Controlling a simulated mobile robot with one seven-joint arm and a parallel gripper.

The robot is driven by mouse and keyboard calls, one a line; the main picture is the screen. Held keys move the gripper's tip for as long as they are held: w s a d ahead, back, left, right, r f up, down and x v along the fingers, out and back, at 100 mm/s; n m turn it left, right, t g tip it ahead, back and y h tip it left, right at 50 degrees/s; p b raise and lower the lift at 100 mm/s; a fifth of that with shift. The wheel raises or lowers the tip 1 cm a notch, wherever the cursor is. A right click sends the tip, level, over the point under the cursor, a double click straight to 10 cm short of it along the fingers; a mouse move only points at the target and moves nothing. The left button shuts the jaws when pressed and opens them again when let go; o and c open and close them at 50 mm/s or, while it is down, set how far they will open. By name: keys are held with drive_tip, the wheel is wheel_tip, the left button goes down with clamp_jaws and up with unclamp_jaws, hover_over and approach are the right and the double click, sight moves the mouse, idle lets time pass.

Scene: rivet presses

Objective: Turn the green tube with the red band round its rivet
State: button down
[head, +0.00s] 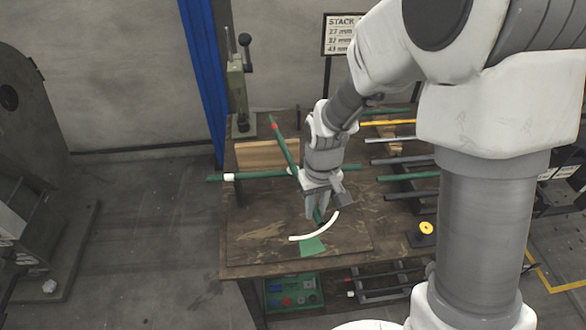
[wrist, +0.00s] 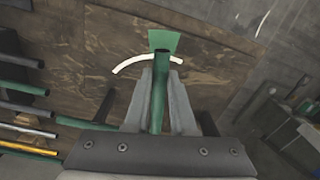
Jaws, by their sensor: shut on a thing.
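The green tube with the red band (head: 284,147) runs slantwise over the bench, its red band near the far end. It crosses a second green tube (head: 256,175) with a white band; a small pale spot shows at the crossing, but I cannot make out the rivet. My gripper (head: 317,212) is shut on the banded tube's near part. In the wrist view the tube (wrist: 160,85) lies between both fingers (wrist: 160,95), its end overlapping the green patch (wrist: 165,40). A white arc (head: 318,232) and the green patch (head: 312,246) lie on the bench near that end.
The wooden bench (head: 240,250) has a rack of tubes and bars (head: 400,160) at right and a yellow-topped knob (head: 426,228) near its right front. A green press (head: 238,95) stands at the back left. A green tray (head: 292,291) sits below. The bench's left front is clear.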

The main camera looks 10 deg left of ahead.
drive_tip(key=shift+a, duration=0.15)
drive_tip(key=c, duration=0.7)
unclamp_jaws()
drive_tip(key=r+p, duration=0.1)
drive_tip(key=r, duration=1.6)
drive_tip(key=shift+d+r, duration=0.2)
drive_tip(key=s+d+r+m+t, duration=0.1)
drive_tip(key=s+d+r+t, duration=0.1)
drive_tip(key=s+d, duration=0.2)
drive_tip(key=s+d+r+m+t, duration=0.1)
drive_tip(key=s+d+r+m, duration=0.1)
drive_tip(key=d, duration=0.4)
drive_tip(key=s+d+r+m+t, duration=0.2)
drive_tip(key=s+d+r, duration=0.1)
drive_tip(key=s, duration=0.3)
drive_tip(key=shift+s+d+r+t, duration=0.1)
drive_tip(key=shift+d+r+t, duration=0.1)
drive_tip(key=shift+d, duration=0.25)
drive_tip(key=shift+s+d+r+t, duration=0.1)
drive_tip(key=shift+d+r, duration=0.1)
drive_tip(key=shift+d, duration=0.25)
